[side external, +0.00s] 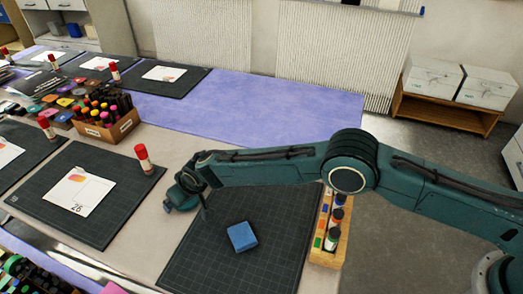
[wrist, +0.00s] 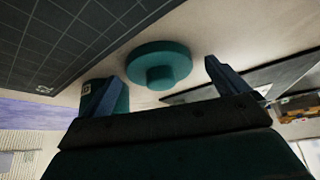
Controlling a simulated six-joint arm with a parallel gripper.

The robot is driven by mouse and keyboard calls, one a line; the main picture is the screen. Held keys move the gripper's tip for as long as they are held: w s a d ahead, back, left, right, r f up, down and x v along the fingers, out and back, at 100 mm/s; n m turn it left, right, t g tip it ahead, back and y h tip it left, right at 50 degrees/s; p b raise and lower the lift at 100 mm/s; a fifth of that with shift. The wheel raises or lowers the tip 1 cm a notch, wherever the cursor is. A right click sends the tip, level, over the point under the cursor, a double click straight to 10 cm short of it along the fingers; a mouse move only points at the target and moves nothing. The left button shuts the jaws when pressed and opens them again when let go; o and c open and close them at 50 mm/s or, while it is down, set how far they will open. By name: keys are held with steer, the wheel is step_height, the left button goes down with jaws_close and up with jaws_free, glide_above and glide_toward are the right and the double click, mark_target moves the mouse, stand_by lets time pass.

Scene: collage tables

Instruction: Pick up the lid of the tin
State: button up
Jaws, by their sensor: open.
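A round teal lid (wrist: 159,63) with a small knob facing the camera shows in the wrist view. It lies ahead of my gripper (wrist: 165,72), between the lines of the two open fingers, and no finger is seen touching it. In the side external view my gripper (side external: 188,204) is low over the pale table, at the left edge of the near dark mat. There I cannot tell the lid apart from the teal gripper.
A blue block (side external: 242,237) lies on the near dark mat (side external: 265,270). A wooden rack of paint bottles (side external: 330,232) stands to its right. A glue stick (side external: 144,158) stands on another mat, near a box of markers (side external: 110,122). Pale table shows between the mats.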

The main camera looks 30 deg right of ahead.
steer(key=shift+c, duration=0.2)
steer(key=c, duration=1)
steer(key=shift+r, duration=0.1)
step_height(320, 180, up, 20)
steer(key=shift+f, duration=0.1)
stand_by(0.3)
stand_by(0.4)
steer(key=shift+n+y, duration=0.3)
steer(key=shift+n, duration=0.1)
steer(key=w+d+f, duration=0.3)
steer(key=d+f, duration=0.1)
steer(key=w+d+f, duration=0.3)
steer(key=w+f, duration=0.1)
steer(key=shift+d, duration=0.35)
